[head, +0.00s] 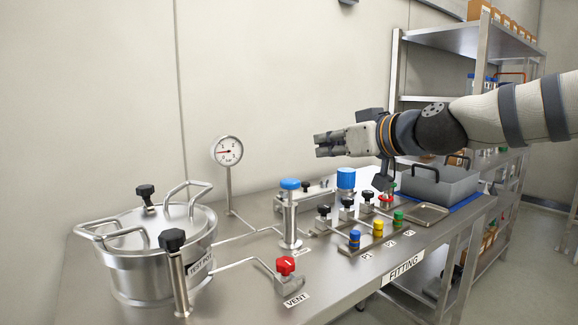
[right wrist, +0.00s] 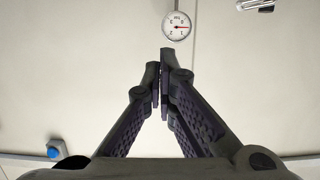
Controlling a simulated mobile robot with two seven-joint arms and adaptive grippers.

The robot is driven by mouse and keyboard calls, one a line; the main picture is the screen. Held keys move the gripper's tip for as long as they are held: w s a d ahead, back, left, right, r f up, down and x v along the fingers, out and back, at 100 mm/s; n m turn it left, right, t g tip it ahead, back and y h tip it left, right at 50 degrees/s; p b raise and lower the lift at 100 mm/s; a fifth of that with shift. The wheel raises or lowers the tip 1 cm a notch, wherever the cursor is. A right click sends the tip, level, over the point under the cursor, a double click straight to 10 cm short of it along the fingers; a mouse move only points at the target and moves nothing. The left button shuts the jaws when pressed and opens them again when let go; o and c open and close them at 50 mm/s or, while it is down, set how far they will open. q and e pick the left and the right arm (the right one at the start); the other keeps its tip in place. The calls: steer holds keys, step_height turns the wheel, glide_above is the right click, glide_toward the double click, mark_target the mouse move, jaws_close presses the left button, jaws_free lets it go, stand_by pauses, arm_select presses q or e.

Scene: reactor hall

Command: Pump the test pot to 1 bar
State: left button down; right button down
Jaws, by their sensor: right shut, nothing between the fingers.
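The steel test pot (head: 155,255), labelled TEST POT, stands at the left of the bench with its lid on and black knobs at its rim. A round gauge (head: 227,151) stands on a thin post behind it, its needle pointing left; it also shows in the right wrist view (right wrist: 176,25). A steel cylinder with a blue cap (head: 290,213), perhaps the pump, stands right of the pot. A red-knobbed valve (head: 286,267) sits by the VENT label. My right gripper (head: 318,145) is shut and empty, above and right of the blue cap, touching nothing. My left gripper is out of view.
Several black-knobbed valves and blue, yellow and green fittings (head: 377,229) stand at the bench's right. A larger blue-capped part (head: 346,180) stands behind them. A grey box (head: 437,183) and shelving (head: 480,40) are further right. The wall is close behind the bench.

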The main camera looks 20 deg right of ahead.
mark_target(297, 182)
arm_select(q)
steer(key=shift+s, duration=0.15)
arm_select(e)
steer(key=shift+s+f, duration=0.1)
